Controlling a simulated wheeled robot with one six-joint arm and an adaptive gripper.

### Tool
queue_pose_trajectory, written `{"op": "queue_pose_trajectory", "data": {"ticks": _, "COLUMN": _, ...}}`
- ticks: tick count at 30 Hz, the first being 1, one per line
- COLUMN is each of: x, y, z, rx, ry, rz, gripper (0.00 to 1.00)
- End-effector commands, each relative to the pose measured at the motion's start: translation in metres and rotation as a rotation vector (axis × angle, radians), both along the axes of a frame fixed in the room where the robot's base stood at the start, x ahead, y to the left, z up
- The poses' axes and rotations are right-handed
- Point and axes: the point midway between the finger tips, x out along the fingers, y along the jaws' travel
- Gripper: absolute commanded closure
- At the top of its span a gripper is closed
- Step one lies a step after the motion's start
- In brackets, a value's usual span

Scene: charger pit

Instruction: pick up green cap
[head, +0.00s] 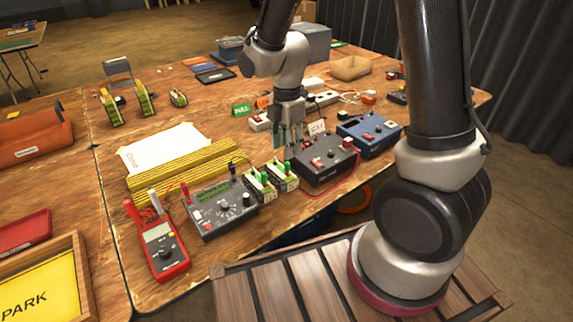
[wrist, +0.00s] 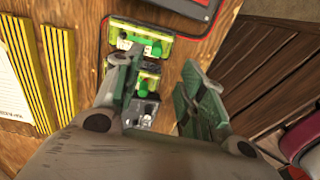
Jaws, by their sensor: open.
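Two small green-and-white blocks stand side by side on the wooden table, between a grey meter and a black box. A green cap (head: 284,168) tops the right block and another green cap (head: 259,176) tops the left one. In the wrist view, green parts of the blocks show, one on the upper block (wrist: 155,48); the left finger partly hides the blocks. My gripper (head: 291,136) is open and empty, pointing down above the table near the black box and blocks. In the wrist view its fingers (wrist: 160,75) are apart, with the blocks below and between them.
The black box (head: 324,164) and a blue box (head: 368,133) stand right of the blocks. The grey meter (head: 221,206) and a red multimeter (head: 160,247) stand left. Yellow striped bars (head: 185,166) lie behind the meter. A red cable (head: 335,184) runs along the table edge.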

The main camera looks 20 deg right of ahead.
Motion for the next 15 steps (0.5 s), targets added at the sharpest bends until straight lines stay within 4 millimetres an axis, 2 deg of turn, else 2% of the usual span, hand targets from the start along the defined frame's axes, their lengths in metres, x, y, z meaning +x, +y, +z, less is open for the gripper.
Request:
{"op": "queue_pose_trajectory", "data": {"ticks": 8, "x": 0.001, "y": -0.001, "z": -0.031, "rx": -0.002, "ry": 0.005, "rz": 0.018, "gripper": 0.6}}
{"op": "queue_pose_trajectory", "data": {"ticks": 15, "x": 0.007, "y": -0.001, "z": -0.068, "rx": -0.002, "ry": 0.006, "rz": 0.017, "gripper": 0.6}}
